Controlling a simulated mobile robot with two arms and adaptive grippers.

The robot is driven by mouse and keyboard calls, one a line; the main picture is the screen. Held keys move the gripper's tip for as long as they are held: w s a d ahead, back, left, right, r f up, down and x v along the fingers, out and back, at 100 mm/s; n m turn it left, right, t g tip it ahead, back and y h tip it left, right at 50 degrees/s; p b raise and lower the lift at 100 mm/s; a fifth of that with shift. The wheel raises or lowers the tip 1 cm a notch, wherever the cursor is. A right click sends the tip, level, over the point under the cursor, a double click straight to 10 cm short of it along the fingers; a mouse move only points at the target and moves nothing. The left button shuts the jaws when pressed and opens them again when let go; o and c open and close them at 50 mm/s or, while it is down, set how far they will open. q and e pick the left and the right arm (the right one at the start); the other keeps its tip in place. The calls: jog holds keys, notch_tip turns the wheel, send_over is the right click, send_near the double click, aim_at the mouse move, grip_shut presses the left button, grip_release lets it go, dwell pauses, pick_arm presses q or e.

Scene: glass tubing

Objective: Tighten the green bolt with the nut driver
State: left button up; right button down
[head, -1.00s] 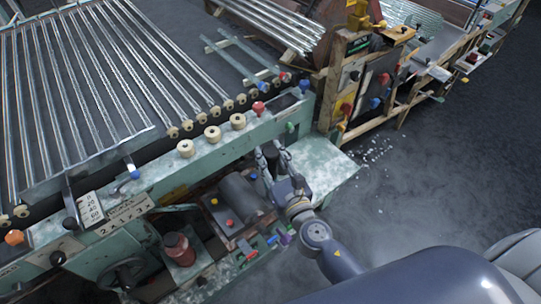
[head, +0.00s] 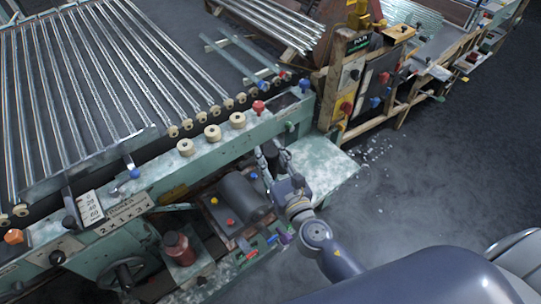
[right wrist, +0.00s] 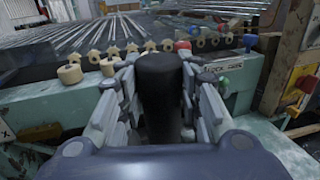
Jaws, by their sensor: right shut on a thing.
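My right gripper (head: 268,158) is over the green machine's front ledge, close to its long beam. In the right wrist view its fingers (right wrist: 158,95) are shut on a thick black handle (right wrist: 160,72), which looks like the nut driver's. The handle stands roughly upright between the fingers, and the driver's working end is hidden. A small green bolt-like piece (head: 290,127) is on the beam's face, just right of and beyond the gripper. It seems to show right of the fingers in the wrist view (right wrist: 223,86). They appear apart. My left gripper is not in view.
A dark cylindrical motor (head: 241,198) sits left of the gripper. Cream rollers (head: 212,133) and a red knob (head: 258,107) line the beam. A flat pale-green plate (head: 320,165) is clear to the right. Glass tubes (head: 90,80) lie beyond the beam.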

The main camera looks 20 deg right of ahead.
jog(key=shift+f+b, duration=0.55)
jog(key=shift+b, duration=0.1)
dwell(0.6)
jog(key=shift+s+f, duration=0.1)
jog(key=shift+f, duration=0.35)
dwell(1.3)
jog(key=shift+r, duration=0.1)
jog(key=shift+r+p, duration=0.8)
jog(key=shift+r, duration=0.1)
notch_tip(320, 180, up, 6)
jog(key=p, duration=0.5)
jog(key=shift+p, duration=0.35)
